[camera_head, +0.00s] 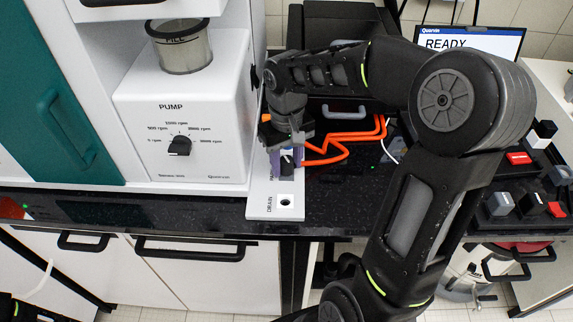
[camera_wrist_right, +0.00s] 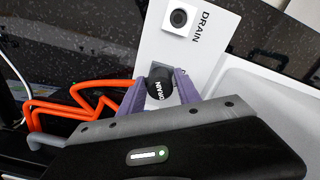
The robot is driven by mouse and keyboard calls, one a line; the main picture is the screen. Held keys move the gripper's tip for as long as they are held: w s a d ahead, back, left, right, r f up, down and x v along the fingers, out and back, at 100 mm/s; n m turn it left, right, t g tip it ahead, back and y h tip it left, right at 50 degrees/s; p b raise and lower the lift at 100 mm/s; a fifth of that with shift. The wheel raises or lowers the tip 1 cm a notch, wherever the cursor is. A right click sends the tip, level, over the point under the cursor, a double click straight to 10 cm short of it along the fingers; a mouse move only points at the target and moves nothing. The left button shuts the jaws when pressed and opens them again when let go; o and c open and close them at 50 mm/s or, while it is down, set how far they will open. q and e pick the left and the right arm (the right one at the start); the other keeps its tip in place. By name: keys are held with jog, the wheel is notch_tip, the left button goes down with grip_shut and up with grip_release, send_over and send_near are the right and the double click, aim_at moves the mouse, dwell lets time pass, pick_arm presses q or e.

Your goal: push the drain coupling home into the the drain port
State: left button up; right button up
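The drain port (camera_head: 287,201) is a white block with a round dark hole on a white plate marked DRAIN; it also shows in the wrist view (camera_wrist_right: 179,18). My right gripper (camera_head: 285,165) is over the same plate, behind the port in the head view. In the wrist view its purple fingers (camera_wrist_right: 160,88) close on both sides of the drain coupling (camera_wrist_right: 158,82), a black round-ended piece with white lettering. The coupling is apart from the port. Its lower end is hidden in both views.
A white pump unit (camera_head: 186,120) with a knob stands left of the plate. Orange tubing (camera_head: 352,136) loops to the right of my gripper. Dark and red blocks (camera_head: 520,204) lie at the far right, below a screen reading READY (camera_head: 470,42). The dark counter's front edge is just below the plate.

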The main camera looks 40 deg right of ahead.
aim_at(287, 159)
grip_shut()
jog(key=shift+r, duration=0.15)
dwell(0.5)
jog(key=shift+r+p, duration=2.3)
jog(key=shift+r, duration=0.6)
jog(key=shift+r+p, duration=1.1)
jog(key=shift+r, duration=0.4)
